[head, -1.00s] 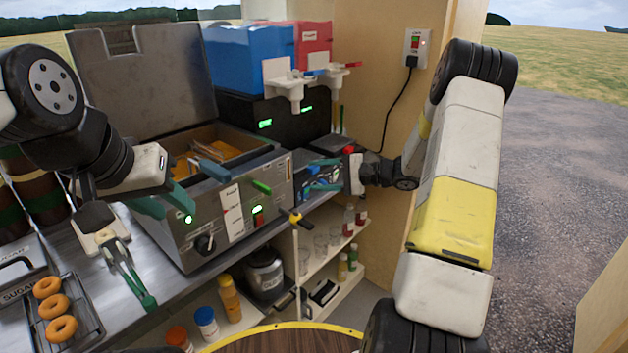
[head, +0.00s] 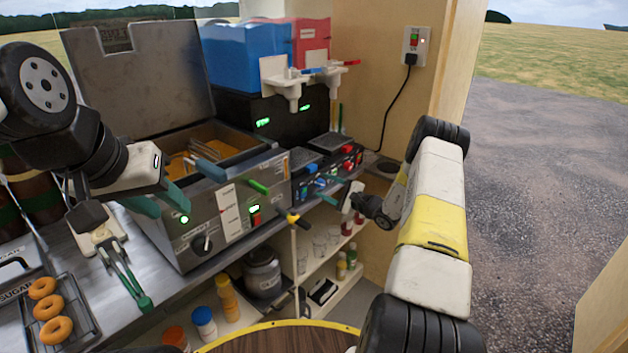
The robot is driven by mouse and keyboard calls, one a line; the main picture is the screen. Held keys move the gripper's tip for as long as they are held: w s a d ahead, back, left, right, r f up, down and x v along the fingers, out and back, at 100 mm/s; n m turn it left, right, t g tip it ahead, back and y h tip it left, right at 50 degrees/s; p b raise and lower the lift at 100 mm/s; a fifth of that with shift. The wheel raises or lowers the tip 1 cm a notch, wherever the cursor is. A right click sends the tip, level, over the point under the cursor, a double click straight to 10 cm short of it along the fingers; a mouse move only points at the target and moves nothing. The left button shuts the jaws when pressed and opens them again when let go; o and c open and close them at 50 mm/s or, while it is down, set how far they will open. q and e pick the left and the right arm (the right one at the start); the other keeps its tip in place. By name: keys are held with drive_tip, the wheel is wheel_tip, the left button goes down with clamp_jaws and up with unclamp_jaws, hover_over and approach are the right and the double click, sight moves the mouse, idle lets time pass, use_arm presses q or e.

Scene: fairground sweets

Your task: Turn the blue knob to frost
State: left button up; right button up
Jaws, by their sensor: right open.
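The blue knob (head: 312,168) is on the front panel of the slush machine, below the blue tank (head: 250,58). Small blue parts sit around it. Its pointer and lettering are too small to read. My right gripper (head: 332,191) is open, with its teal fingers just in front of and below the panel's right part. It appears apart from the knob and holds nothing. My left gripper (head: 168,208) is open and empty in front of the fryer (head: 190,259), far to the left of the knob.
Red knobs (head: 348,166) sit right of the blue one, below the red tank (head: 312,42). White taps (head: 290,85) overhang the drip trays. Shelves with jars and bottles lie below. Doughnuts (head: 54,330) lie at lower left.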

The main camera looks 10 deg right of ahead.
drive_tip(key=shift+w+a, duration=0.25)
drive_tip(key=shift+w, duration=0.05)
clamp_jaws()
